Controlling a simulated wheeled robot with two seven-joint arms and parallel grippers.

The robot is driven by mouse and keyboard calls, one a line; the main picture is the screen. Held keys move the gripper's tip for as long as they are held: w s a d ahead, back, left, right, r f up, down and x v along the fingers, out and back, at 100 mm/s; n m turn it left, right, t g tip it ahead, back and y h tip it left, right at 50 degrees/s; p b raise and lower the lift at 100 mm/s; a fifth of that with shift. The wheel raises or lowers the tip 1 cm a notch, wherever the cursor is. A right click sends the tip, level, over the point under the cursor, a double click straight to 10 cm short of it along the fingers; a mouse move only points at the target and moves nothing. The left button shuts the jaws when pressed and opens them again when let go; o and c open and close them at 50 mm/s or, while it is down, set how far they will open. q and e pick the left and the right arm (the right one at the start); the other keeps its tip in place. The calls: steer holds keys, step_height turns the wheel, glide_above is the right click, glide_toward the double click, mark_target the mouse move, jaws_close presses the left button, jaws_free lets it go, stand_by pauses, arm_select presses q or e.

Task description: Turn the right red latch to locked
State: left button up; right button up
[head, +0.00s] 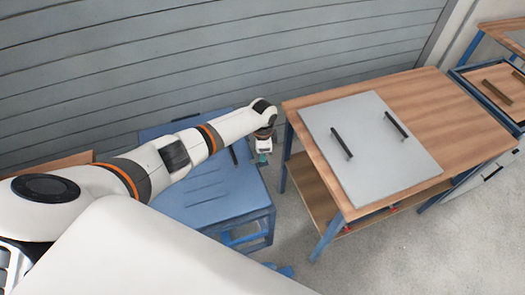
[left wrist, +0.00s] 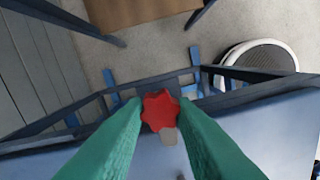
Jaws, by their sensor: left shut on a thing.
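My left gripper (head: 263,158) is at the right back corner of the blue bench, pointing down. In the left wrist view, its green fingers are shut on a red star-shaped knob (left wrist: 160,109), one finger on each side. I take this knob for a red latch, but cannot tell from the pictures whether it is the right one or which way it is turned. In the head view the knob is hidden by my gripper and arm. Small red parts (head: 392,209) also show under the front edge of the wooden table. My right gripper is out of view.
The blue bench (head: 235,200) stands under my left arm. A wooden table (head: 465,115) with a grey plate (head: 375,170) and two dark handles stands close to its right. A grey slatted wall (head: 210,55) is behind. Grey floor lies between bench and table.

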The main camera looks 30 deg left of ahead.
arm_select(q)
steer(key=shift+w+r, duration=0.1)
steer(key=o, duration=1)
step_height(320, 180, up, 12)
steer(key=b, duration=0.2)
stand_by(0.3)
